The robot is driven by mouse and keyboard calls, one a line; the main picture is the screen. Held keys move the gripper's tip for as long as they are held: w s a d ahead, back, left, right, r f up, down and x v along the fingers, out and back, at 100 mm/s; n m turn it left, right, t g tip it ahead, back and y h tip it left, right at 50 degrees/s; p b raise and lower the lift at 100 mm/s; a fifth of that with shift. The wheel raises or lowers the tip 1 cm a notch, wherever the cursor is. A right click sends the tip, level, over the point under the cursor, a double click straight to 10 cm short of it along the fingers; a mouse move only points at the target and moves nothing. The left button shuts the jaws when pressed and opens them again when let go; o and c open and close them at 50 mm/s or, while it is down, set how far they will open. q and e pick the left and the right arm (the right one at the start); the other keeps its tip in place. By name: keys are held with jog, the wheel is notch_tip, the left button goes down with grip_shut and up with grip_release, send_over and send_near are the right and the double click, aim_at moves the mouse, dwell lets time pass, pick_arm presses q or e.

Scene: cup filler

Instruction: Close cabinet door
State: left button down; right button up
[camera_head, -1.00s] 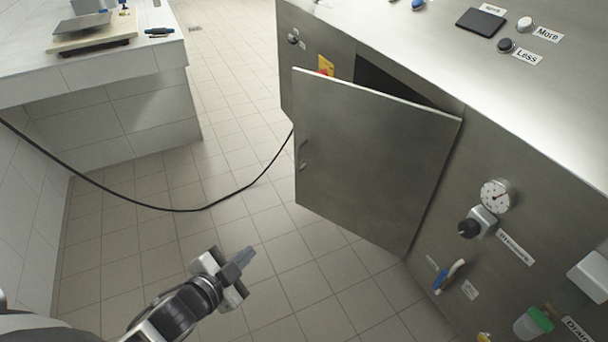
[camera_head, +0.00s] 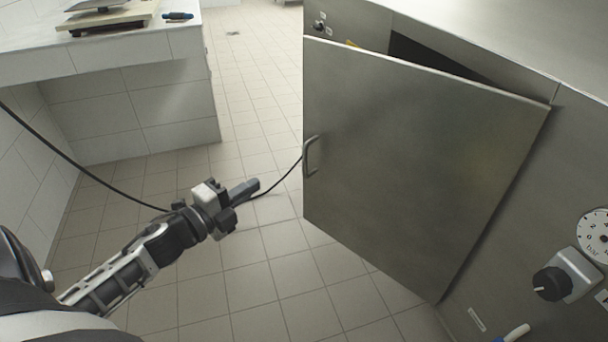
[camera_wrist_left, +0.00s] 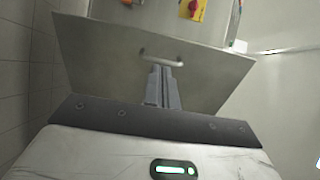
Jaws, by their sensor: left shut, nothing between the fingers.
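The steel cabinet door (camera_head: 410,165) stands partly open, hinged on its right side, with a dark gap above it. Its handle (camera_head: 311,155) is on the door's left edge. My left gripper (camera_head: 248,190) is shut and empty, apart from the door and to the left of the handle. In the left wrist view the door (camera_wrist_left: 100,75) faces the camera, and its handle (camera_wrist_left: 162,58) shows just beyond the shut fingertips (camera_wrist_left: 163,72). My right gripper is not in view.
The steel machine (camera_head: 530,45) carries a dial (camera_head: 597,238) and a black knob (camera_head: 551,284) right of the door. A tiled counter (camera_head: 130,48) stands at the left. Tiled floor is free between them.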

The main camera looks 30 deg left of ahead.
pick_arm(q)
jog(key=w+d+f+b, duration=0.1)
jog(key=w, duration=0.6)
jog(key=w+d+f+b, duration=0.1)
jog(key=w+f+b, duration=0.1)
jog(key=w, duration=0.5)
jog(key=shift+d+b, duration=0.3)
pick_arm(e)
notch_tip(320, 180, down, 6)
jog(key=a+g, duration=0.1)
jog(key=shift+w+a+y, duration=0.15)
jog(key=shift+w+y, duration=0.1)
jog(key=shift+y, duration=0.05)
pick_arm(q)
jog(key=shift+f, duration=0.1)
